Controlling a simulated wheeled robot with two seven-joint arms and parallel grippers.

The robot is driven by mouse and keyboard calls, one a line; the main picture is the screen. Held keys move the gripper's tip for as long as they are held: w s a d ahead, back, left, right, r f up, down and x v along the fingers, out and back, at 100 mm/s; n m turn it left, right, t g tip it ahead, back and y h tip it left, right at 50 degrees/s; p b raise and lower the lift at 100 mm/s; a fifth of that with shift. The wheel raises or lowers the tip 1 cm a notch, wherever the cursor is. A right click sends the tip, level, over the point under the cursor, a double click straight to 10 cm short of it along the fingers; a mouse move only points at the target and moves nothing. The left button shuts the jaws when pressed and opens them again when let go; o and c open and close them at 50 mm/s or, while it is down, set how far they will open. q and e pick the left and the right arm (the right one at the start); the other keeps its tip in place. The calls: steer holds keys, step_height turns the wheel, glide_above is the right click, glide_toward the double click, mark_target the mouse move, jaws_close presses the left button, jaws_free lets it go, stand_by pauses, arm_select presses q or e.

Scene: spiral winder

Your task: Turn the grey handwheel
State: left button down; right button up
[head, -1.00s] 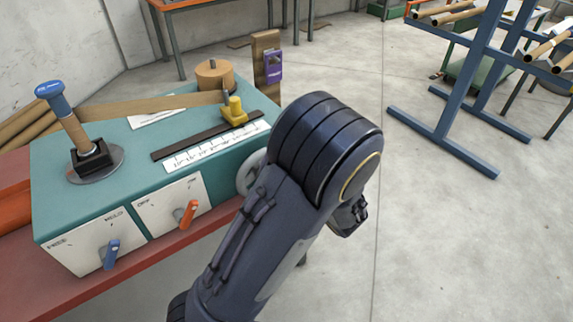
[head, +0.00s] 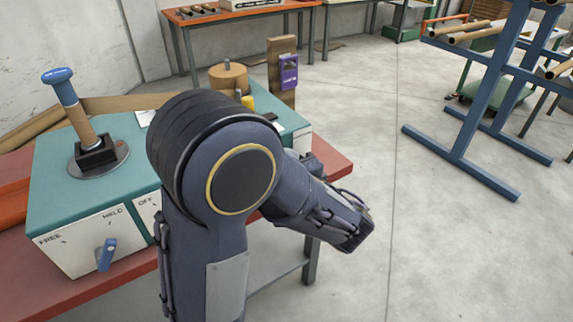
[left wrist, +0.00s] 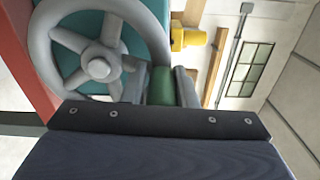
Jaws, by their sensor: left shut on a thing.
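The grey handwheel (left wrist: 98,68) shows in the left wrist view, a spoked wheel with a round hub in front of a teal face. A green grip (left wrist: 162,86) stands at the right side of its rim. My left gripper (left wrist: 161,74) has its two grey fingers on either side of this grip and is shut on it. In the head view my left arm covers the handwheel, and the gripper's fingers are hidden. The teal winder box (head: 60,180) stands on a red bench. My right gripper is in neither view.
A blue-topped lever (head: 68,95) rises from the box, and a blue switch (head: 106,254) is on its front. A cardboard roll (head: 228,76) and a purple device (head: 289,72) stand behind. A blue rack (head: 480,100) is at right. The floor between is clear.

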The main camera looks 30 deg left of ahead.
arm_select(q)
steer(key=shift+a+r, duration=0.1)
steer(key=shift+r, duration=0.15)
steer(key=c, duration=1.2)
jaws_free()
steer(key=shift+s, duration=0.2)
steer(key=shift+c, duration=0.2)
steer(key=shift+f, duration=0.1)
steer(key=shift+s+d, duration=0.15)
steer(key=shift+d, duration=0.35)
steer(key=v, duration=0.6)
steer(key=shift+d, duration=0.35)
steer(key=shift+s, duration=0.15)
